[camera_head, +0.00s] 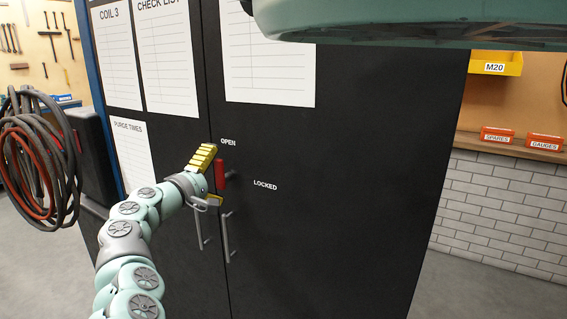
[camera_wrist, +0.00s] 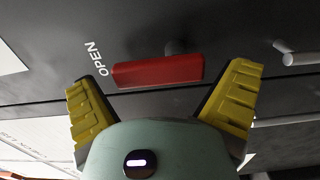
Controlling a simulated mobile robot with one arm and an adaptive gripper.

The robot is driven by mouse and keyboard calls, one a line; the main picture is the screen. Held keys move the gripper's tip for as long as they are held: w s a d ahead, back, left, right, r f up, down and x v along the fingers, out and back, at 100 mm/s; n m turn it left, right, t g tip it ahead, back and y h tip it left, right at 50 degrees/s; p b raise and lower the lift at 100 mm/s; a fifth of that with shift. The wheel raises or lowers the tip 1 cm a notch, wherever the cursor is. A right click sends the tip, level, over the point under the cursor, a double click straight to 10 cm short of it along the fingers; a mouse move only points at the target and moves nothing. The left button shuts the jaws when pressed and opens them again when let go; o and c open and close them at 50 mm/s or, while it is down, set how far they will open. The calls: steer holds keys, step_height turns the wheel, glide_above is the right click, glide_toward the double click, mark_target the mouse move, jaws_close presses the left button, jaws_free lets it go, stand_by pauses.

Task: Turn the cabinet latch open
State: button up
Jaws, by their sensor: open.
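The red latch handle (camera_head: 220,173) is on the black cabinet front (camera_head: 340,130), near the seam between the doors. It stands roughly upright, with its upper end toward the word OPEN (camera_head: 228,142); the word LOCKED (camera_head: 265,186) is to its right. My gripper (camera_head: 211,178) is open at the latch, with yellow fingers above and below it. In the wrist view, the red latch (camera_wrist: 157,71) lies lengthwise between the spread fingertips of my gripper (camera_wrist: 160,77). Gaps show at both ends, and I see no clear contact. A grey pivot shows partly behind the latch.
Two grey vertical door handles (camera_head: 226,238) are just below the latch. Paper sheets (camera_head: 268,65) are fixed to the doors. Coiled hoses (camera_head: 40,155) hang at the left. A shelf with red bins (camera_head: 497,135) is at the right. Floor is clear at the lower right.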

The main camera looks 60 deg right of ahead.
steer(key=a, duration=1.2)
steer(key=shift+s, duration=0.45)
steer(key=shift+w, duration=0.1)
